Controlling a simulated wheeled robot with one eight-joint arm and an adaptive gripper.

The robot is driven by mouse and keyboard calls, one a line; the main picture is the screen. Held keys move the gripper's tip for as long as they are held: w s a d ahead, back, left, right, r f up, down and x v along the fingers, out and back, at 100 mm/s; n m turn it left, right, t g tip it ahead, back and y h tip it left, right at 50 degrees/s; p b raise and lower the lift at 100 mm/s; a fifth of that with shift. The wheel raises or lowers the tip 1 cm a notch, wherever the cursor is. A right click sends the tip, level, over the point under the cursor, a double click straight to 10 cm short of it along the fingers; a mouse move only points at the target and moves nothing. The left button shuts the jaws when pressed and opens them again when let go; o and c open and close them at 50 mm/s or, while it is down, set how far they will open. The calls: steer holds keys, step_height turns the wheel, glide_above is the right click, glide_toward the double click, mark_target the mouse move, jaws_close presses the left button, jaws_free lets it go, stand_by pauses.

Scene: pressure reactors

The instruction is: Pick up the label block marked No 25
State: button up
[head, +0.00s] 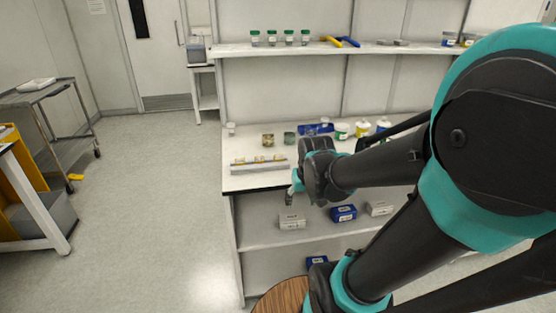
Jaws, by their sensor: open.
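Several label blocks stand on the shelves below the worktop in the head view. A white block (292,222) is at the left of the middle shelf, a blue block (343,213) is right of it, and another white block (379,208) is further right. My gripper (289,199) points down at the worktop's front edge, above the left white block in the picture. It is open, with nothing visible in it.
The worktop (238,182) carries a long rack (259,165), small jars and a blue tray (316,129). An upper shelf (250,50) holds green-lidded jars. A metal cart (45,98) stands at the left. The floor (160,200) left of the bench is clear. My arm hides the right side.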

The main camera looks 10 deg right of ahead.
steer(key=w+a+r, duration=0.2)
steer(key=w+r, duration=0.7)
steer(key=w+a+r, duration=0.2)
steer(key=w+r, duration=0.7)
steer(key=r, duration=0.1)
glide_above(278, 154)
steer(key=s, duration=0.2)
steer(key=f, duration=1.1)
steer(key=shift+s+a, duration=0.2)
steer(key=shift+a, duration=0.05)
steer(key=shift+d+x, duration=0.2)
steer(key=shift+x, duration=1.1)
steer(key=shift+d+x, duration=0.15)
steer(key=shift+x, duration=1.2)
steer(key=shift+w, duration=0.1)
steer(key=shift+c, duration=0.6)
steer(key=c, duration=0.8)
steer(key=shift+r, duration=0.1)
